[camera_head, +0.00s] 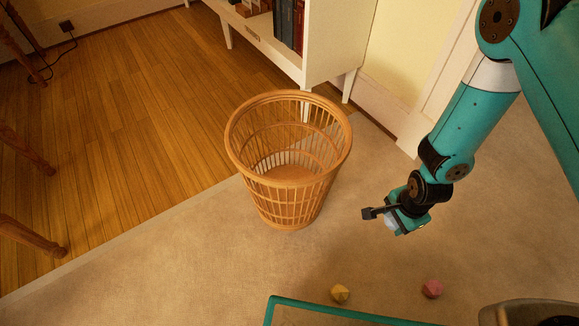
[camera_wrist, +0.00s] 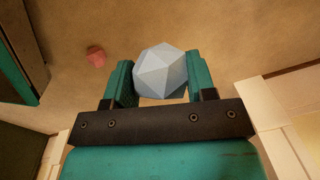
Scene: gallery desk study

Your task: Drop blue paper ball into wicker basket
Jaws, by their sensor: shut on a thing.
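The blue paper ball (camera_wrist: 160,70) is a pale blue faceted ball held between the two fingers of my gripper (camera_wrist: 159,82) in the wrist view. In the head view my gripper (camera_head: 388,218) hangs to the right of the basket, and only a little of the pale ball (camera_head: 390,223) shows beside it. The wicker basket (camera_head: 292,200) stands upright on the carpet, open at the top, with slatted sides. I see no other ball in it; its floor is partly visible. My gripper is apart from the basket.
A yellow ball (camera_head: 340,293) and a pink ball (camera_head: 432,289) lie on the carpet (camera_head: 190,270) in front. A white bookcase (camera_head: 340,40) stands close behind the basket. Wooden furniture legs (camera_head: 30,236) are at the left. Carpet left of the basket is clear.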

